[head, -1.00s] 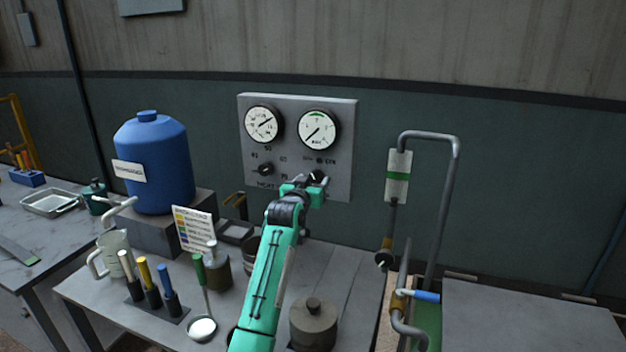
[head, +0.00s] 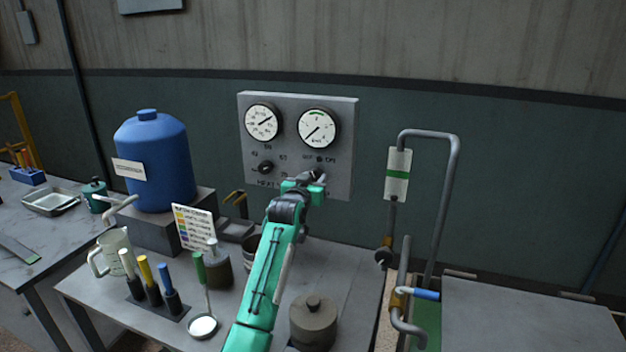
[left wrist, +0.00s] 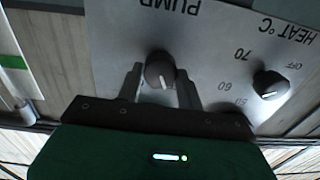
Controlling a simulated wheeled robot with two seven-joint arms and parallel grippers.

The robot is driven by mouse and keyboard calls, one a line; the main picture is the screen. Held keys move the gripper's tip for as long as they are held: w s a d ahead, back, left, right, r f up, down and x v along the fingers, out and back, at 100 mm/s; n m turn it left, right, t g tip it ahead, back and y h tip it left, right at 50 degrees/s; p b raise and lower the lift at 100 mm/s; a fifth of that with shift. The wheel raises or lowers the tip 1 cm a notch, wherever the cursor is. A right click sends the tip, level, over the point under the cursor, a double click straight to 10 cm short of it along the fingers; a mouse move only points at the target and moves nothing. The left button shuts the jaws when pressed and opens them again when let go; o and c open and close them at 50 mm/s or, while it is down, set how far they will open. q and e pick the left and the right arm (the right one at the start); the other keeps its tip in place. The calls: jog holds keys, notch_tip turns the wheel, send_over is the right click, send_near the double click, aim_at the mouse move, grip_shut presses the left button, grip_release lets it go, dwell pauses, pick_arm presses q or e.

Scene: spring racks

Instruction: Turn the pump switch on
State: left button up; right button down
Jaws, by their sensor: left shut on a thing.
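The pump switch is a dark round knob (left wrist: 159,68) on the grey gauge panel (head: 346,180), under the upside-down word PUMP in the left wrist view. My left gripper (head: 314,177) is at the panel below the right gauge and covers most of the knob in the head view. In the left wrist view its two fingers (left wrist: 160,80) stand one on each side of the knob, shut on it. The knob's white mark points down in that picture. The labels behind the fingers are mostly hidden. My right gripper is in neither view.
A heat knob (head: 265,168) sits left of my gripper on the same panel. A bent pipe (head: 442,200) rises to the right.

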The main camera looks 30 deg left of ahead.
pick_arm(q)
jog(key=m+p, duration=0.1)
jog(key=m, duration=0.3)
jog(key=shift+m+p, duration=0.4)
jog(key=m+p, duration=0.1)
jog(key=m, duration=0.2)
jog(key=shift+m, duration=0.3)
jog(key=shift+d+m+p, duration=0.1)
jog(key=shift+m+p, duration=0.45)
jog(key=shift+m, duration=0.85)
jog(key=shift+f, duration=0.1)
jog(key=o, duration=1)
